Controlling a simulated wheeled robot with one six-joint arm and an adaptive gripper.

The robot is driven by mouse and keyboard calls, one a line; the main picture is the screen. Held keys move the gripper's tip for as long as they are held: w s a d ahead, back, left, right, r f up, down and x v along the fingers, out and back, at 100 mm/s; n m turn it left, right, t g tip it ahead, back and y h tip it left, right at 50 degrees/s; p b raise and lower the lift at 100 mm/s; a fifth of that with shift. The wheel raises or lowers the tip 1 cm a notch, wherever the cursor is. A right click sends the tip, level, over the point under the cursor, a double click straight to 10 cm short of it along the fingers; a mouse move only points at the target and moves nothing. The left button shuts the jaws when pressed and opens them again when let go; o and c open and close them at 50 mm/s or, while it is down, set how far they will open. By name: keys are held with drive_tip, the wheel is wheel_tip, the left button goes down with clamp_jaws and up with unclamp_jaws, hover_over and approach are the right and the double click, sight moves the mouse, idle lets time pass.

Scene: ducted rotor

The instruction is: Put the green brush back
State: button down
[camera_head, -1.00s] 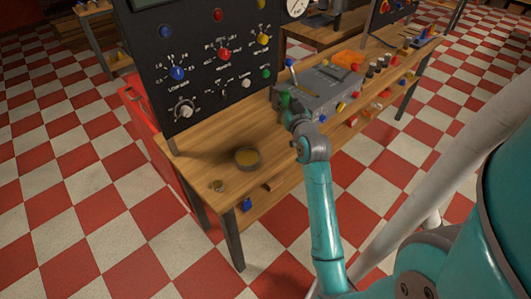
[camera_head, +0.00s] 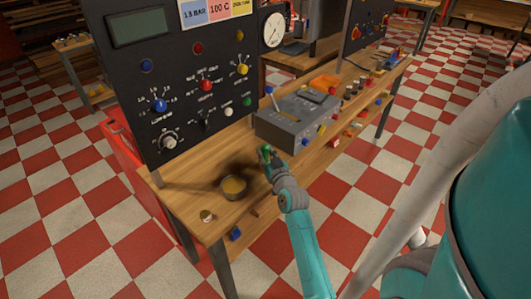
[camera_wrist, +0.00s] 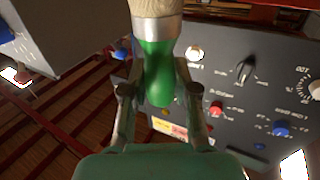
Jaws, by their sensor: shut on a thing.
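The green brush (camera_wrist: 158,75) fills the middle of the wrist view, with a green handle, a metal collar and pale bristles cut off by the top edge. My gripper (camera_wrist: 155,95) is shut on its handle. In the head view my gripper (camera_head: 265,154) is at the near left corner of a grey metal box (camera_head: 285,132), above the bench's front part, and only a bit of green shows at the fingers. The grey box has a slotted top with a pale-ended stick (camera_head: 271,98) standing in it. The box also shows at upper left in the wrist view (camera_wrist: 75,30).
A black control panel (camera_head: 185,75) rises behind. An orange tray (camera_head: 324,82) and dark knobs lie beyond the box.

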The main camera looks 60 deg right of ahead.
drive_tip(key=c, duration=0.9)
unclamp_jaws()
drive_tip(key=v, duration=1.2)
drive_tip(key=s+a+f+n+y, duration=0.1)
drive_tip(key=s+a+f+y, duration=0.15)
drive_tip(key=a, duration=0.95)
drive_tip(key=s+a+f+n+y, duration=0.2)
drive_tip(key=s+a+f, duration=0.2)
drive_tip(key=a, duration=0.7)
drive_tip(key=s+a+r+n+y, duration=0.1)
drive_tip(key=s+a+y, duration=0.1)
drive_tip(key=s+a, duration=0.2)
drive_tip(key=s+a+r+n+y, duration=0.2)
drive_tip(key=s+a, duration=0.3)
drive_tip(key=s, duration=0.1)
drive_tip(key=s+a+r+n+t+y, duration=0.1)
drive_tip(key=s+a+r+n+y, duration=0.1)
drive_tip(key=s+a, duration=0.3)
drive_tip(key=shift+r+y, duration=0.25)
drive_tip(key=shift+y, duration=0.3)
